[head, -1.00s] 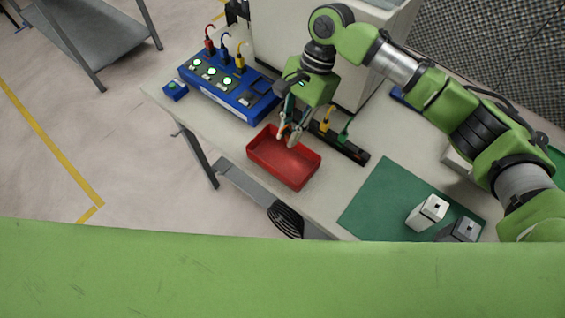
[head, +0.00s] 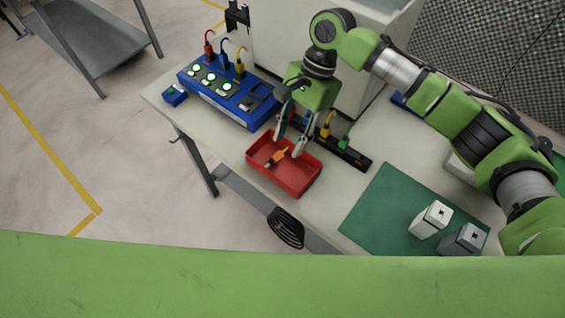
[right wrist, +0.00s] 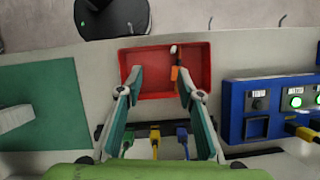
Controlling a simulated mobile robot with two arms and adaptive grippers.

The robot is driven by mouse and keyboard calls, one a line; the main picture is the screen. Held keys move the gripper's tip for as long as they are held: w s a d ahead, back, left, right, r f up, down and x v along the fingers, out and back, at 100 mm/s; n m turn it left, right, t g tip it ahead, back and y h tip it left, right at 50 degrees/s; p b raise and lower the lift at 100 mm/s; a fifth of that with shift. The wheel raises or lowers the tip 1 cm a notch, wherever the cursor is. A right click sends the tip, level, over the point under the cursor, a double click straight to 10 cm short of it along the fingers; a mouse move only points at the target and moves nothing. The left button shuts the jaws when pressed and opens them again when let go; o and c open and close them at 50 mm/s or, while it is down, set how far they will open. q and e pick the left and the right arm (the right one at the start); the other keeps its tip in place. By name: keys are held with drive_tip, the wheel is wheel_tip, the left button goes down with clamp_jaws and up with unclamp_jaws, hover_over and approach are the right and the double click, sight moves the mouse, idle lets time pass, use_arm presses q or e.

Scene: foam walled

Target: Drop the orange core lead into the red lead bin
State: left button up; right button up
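The orange core lead (head: 277,157) lies in the red lead bin (head: 292,184), near its back left part. My right gripper (head: 287,147) is over the bin with its fingers spread apart. In the right wrist view the open fingers (right wrist: 159,78) reach over the near side of the bin (right wrist: 150,91). The orange lead (right wrist: 174,72) shows there beside the right fingertip, and a pale end points to the far wall. Whether a finger touches the lead is hard to tell. My left gripper is not in view.
A black rack (head: 350,154) with yellow and green leads stands close behind the bin. A blue test box (head: 228,99) with red, blue and yellow leads is to the left. A green mat (head: 380,210) with two small blocks lies right. The bench's front edge is close to the bin.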

drive_tip(key=v, duration=1.1)
drive_tip(key=shift+r, duration=0.25)
drive_tip(key=shift+w+d, duration=0.1)
